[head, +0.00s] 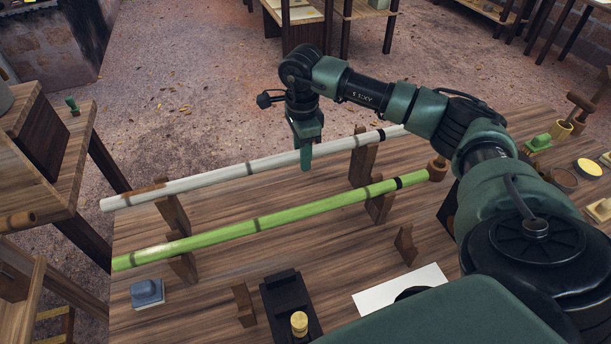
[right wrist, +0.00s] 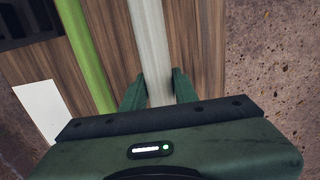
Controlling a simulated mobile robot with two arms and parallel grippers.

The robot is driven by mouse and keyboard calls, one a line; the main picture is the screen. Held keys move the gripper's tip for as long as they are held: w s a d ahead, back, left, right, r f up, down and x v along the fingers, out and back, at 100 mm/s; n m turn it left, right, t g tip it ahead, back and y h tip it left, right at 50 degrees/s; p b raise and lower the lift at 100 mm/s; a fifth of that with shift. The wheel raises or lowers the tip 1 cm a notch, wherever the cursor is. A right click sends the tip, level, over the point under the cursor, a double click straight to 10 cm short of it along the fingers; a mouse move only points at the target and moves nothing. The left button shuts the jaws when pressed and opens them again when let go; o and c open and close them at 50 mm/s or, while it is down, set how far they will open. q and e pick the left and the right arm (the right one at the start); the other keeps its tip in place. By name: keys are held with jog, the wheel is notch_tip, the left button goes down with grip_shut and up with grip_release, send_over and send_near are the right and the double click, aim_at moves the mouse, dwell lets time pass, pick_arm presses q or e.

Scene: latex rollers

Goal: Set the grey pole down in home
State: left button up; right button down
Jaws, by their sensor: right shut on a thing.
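The grey pole (head: 225,174), pale with a dark band near its right end, runs across the far side of the wooden table. My right gripper (head: 306,158) is over its middle, pointing down and shut on it. In the right wrist view the grey pole (right wrist: 152,45) passes between the two fingers (right wrist: 157,90). The pole passes at the left wooden holder (head: 175,212) and the right wooden holder (head: 364,163); I cannot tell whether it touches them. No spot marked home can be made out. My left gripper is not in view.
A blue-grey block (head: 147,293), a black box (head: 290,305), a white sheet (head: 400,290) and small wooden stands are in front. Pots and tools crowd the right end.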

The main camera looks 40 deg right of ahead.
jog(key=c, duration=1)
grip_release()
notch_tip(320, 180, up, 7)
jog(key=shift+f+b, duration=0.1)
jog(key=shift+b, duration=0.8)
jog(key=shift+r, duration=0.5)
